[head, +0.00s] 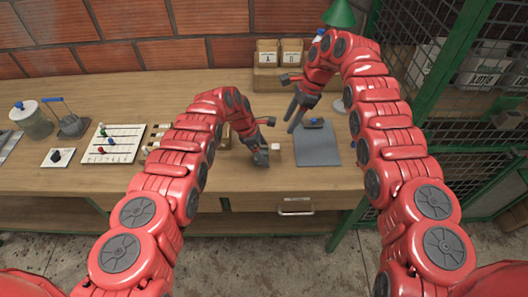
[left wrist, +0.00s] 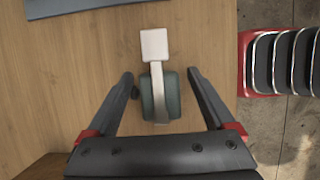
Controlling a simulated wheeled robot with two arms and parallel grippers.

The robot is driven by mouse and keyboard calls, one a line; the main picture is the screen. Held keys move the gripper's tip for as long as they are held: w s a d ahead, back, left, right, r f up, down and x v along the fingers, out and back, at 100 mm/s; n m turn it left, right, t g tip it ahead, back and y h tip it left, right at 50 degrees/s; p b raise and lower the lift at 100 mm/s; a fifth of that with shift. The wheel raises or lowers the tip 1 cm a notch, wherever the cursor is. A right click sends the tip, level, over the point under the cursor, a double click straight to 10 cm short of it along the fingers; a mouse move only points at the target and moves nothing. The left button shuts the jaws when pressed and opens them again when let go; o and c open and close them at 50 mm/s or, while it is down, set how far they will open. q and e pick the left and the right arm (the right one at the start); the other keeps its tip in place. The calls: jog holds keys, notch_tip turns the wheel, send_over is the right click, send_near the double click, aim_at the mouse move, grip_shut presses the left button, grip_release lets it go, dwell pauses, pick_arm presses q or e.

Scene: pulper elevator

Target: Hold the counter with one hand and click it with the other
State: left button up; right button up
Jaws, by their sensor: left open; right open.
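What appears to be the counter (left wrist: 160,97) has a dark green rounded body with a pale grey strip ending in a square white tab. In the left wrist view it lies on the wooden bench between the fingers of my left gripper (left wrist: 161,76), with a gap on each side. In the head view only its white tab (head: 276,147) shows clearly; my left gripper (head: 262,156) hides most of the body. My left gripper is open and low at the bench. My right gripper (head: 290,124) is open and empty, beyond and right of the counter, by the grey mat's left edge.
A grey mat (head: 318,152) carries a small dark item with a blue top (head: 314,122). Labelled boxes (head: 280,80) stand at the back. A white board with coloured pegs (head: 114,143) and a jar (head: 32,120) are at left. A green mesh cage (head: 440,80) borders the right.

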pick_arm(q)
jog(key=c, duration=1.4)
pick_arm(e)
grip_shut()
dwell(0.7)
